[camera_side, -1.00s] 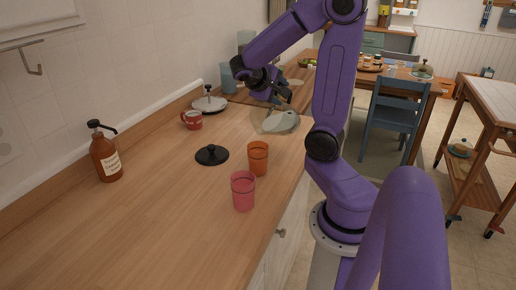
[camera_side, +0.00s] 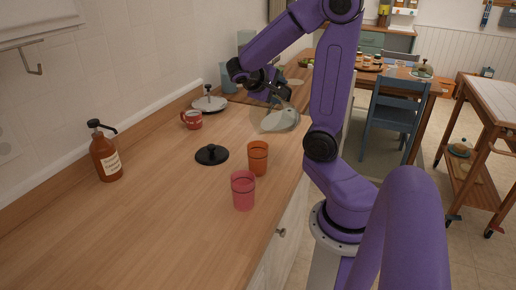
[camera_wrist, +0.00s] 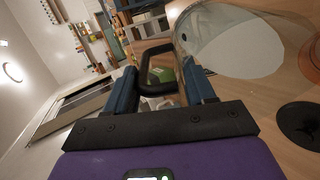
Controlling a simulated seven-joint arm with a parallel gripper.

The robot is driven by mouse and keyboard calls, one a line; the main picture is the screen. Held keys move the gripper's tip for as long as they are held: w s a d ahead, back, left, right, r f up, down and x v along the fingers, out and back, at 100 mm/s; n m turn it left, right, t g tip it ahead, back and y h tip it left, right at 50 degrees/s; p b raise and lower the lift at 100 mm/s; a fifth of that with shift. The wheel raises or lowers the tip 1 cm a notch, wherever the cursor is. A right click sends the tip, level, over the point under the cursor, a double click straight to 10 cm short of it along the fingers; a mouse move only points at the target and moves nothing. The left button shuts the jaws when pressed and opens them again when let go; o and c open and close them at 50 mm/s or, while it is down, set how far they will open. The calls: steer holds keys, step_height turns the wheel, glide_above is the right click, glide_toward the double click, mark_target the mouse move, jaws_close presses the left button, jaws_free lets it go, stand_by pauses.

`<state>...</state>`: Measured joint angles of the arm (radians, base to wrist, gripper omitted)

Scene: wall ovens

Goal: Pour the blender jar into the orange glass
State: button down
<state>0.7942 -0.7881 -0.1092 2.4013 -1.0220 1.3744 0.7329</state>
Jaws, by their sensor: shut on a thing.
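The blender jar (camera_side: 280,120) is clear with pale grey-green contents, held tilted over the counter in the side view. It also shows large at upper right in the wrist view (camera_wrist: 245,45). My gripper (camera_side: 282,96) is shut on the jar's dark handle (camera_wrist: 146,72), which lies between its blue fingers in the wrist view. The orange glass (camera_side: 258,159) stands upright on the counter, nearer the side camera than the jar and apart from it. Its inside is hard to see.
A pink glass (camera_side: 243,190) stands close in front of the orange glass. A black lid (camera_side: 211,154) lies to its left. A red mug (camera_side: 192,120), a pan lid (camera_side: 209,104) and a brown pump bottle (camera_side: 106,153) are along the wall. The left foreground counter is clear.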

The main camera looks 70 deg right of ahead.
steer(key=shift+w+a+r+h+p, duration=0.1)
steer(key=shift+a+r+h+p, duration=0.2)
steer(key=shift+a+r+h, duration=0.1)
stand_by(3.3)
steer(key=shift+d, duration=0.1)
